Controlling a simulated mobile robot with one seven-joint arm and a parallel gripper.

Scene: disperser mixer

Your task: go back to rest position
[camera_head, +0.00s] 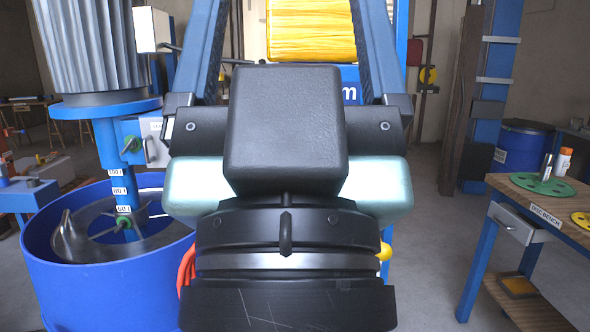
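My arm's end fills the middle of the head view. My gripper (287,130) shows mostly as a large black block seen from close behind, with pale teal-white parts on both sides and black ringed parts below. Two blue bars with dark inner faces rise from bolted black brackets beside it, lean slightly inward and leave the frame at the top. I see nothing held. The arm hides the floor and whatever stands straight ahead.
At left stands a mixer: a ribbed grey motor (88,45) above a blue vat (75,270) with a stirrer. A white box (151,29) juts near it. At right is a wooden workbench (515,190) with green and yellow discs. Clear floor (425,260) lies between arm and bench.

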